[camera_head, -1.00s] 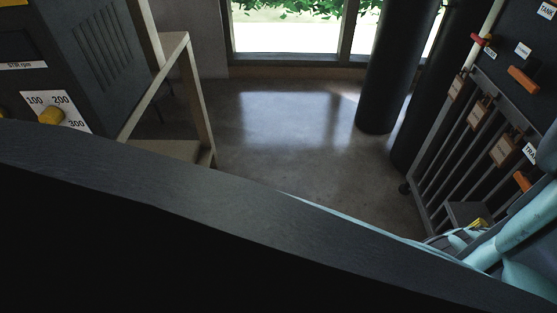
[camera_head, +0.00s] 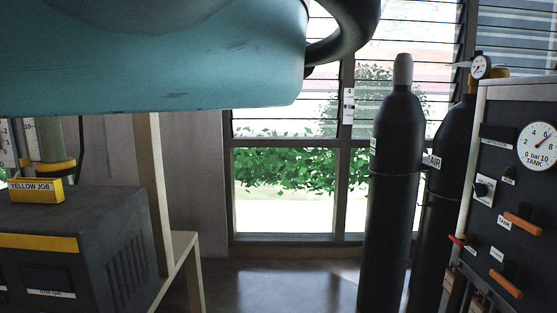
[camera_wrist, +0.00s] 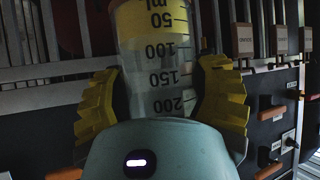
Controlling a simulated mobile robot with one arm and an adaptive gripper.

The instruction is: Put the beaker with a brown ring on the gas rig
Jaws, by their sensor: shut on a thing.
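In the wrist view, my gripper (camera_wrist: 160,78) has its yellow ribbed fingers shut on a clear beaker (camera_wrist: 152,60) with black marks from 50 to 200 ml. A yellow band shows at the beaker's far end, near the 50 mark; I cannot make out a brown ring. The palm hides the near end. In the head view, the gas rig (camera_head: 504,180) is the dark panel at the right, with a round tank gauge and orange handles. Its handles and tags also show behind the beaker in the wrist view (camera_wrist: 272,75). Gripper and beaker are out of the head view.
At the left stands a dark vented box (camera_head: 110,235) with a yellow "YELLOW JOB" block (camera_head: 36,190) on it. Black gas cylinders (camera_head: 396,170) stand beside the rig, before a louvred window (camera_head: 285,190). Some floor (camera_head: 285,285) between box and cylinders is clear.

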